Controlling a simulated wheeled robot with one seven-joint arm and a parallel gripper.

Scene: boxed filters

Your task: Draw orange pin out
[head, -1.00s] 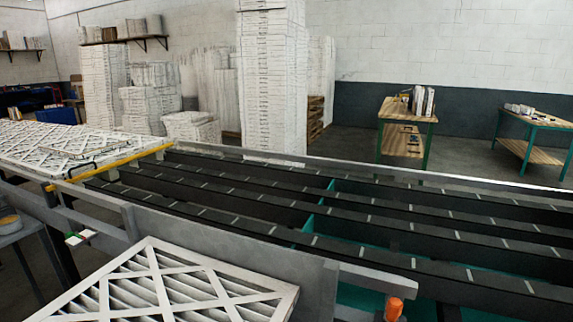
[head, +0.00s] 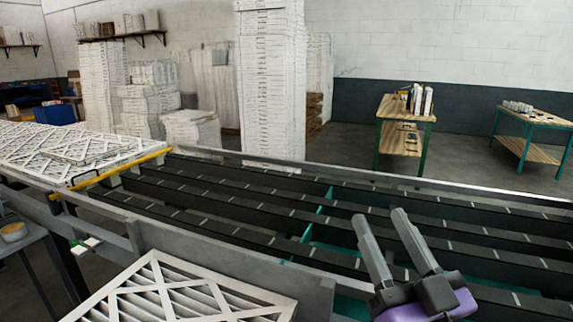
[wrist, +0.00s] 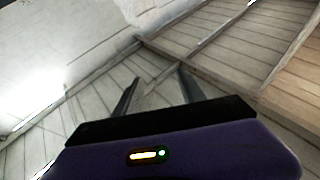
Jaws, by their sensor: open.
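My gripper (head: 379,214) is at the lower right of the head view, over the near side of the conveyor. Its two dark fingers are raised and apart, with nothing between them. The fingers also show in the wrist view (wrist: 157,76), pointing at pale wall and plank-like surfaces well away. The orange pin is in neither view now; the purple gripper body covers the part of the head view where it showed earlier.
The conveyor (head: 235,200) with dark slatted belts fills the middle. A grey side rail (head: 215,268) and a framed filter (head: 160,297) are at the front. A yellow bar (head: 122,166) crosses the left end. Stacked white boxes (head: 270,85) and wooden tables (head: 404,108) stand behind.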

